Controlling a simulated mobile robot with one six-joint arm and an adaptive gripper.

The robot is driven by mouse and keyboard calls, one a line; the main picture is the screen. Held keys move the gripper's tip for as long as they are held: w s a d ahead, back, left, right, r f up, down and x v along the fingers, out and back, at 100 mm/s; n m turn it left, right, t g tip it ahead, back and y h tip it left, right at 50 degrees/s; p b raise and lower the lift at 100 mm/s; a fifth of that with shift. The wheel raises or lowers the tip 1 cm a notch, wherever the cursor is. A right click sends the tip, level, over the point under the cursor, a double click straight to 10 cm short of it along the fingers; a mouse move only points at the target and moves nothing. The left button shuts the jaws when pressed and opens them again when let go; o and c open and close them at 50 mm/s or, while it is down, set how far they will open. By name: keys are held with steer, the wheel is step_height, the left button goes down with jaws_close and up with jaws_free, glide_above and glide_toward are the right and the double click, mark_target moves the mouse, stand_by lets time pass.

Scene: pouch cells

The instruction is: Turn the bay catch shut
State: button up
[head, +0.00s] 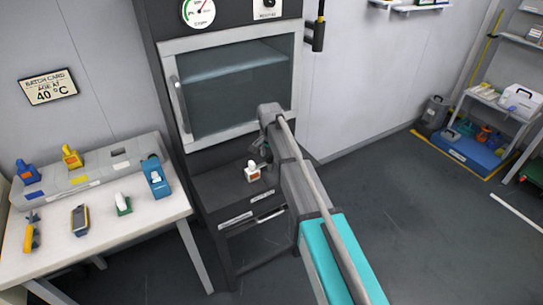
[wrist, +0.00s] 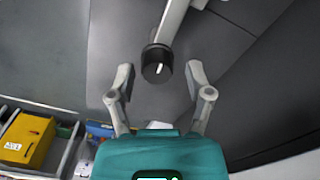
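A round black knob (wrist: 157,65) with a white mark shows in the wrist view, at the end of a pale grey bar; I take it to be the bay catch. The mark stands nearly upright in the picture. My gripper (wrist: 160,82) is open, with one finger on each side of the knob and a clear gap to both. Nothing is held. In the head view the cabinet door (head: 233,118) with its glass window looks closed. My arm covers its lower right corner, and I cannot make out the knob there.
A small white bottle (head: 252,172) with an orange label stands on the ledge below the door. The door handle (head: 180,103) is at left. A white bench (head: 105,235) with tools and bottles stands left of the cabinet. The floor at right (head: 400,200) is mostly clear.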

steer(key=shift+s, duration=0.15)
steer(key=shift+r, duration=0.15)
steer(key=shift+s+r+p, duration=0.1)
steer(key=shift+r+p, duration=0.55)
steer(key=shift+p, duration=0.15)
steer(key=shift+r, duration=0.25)
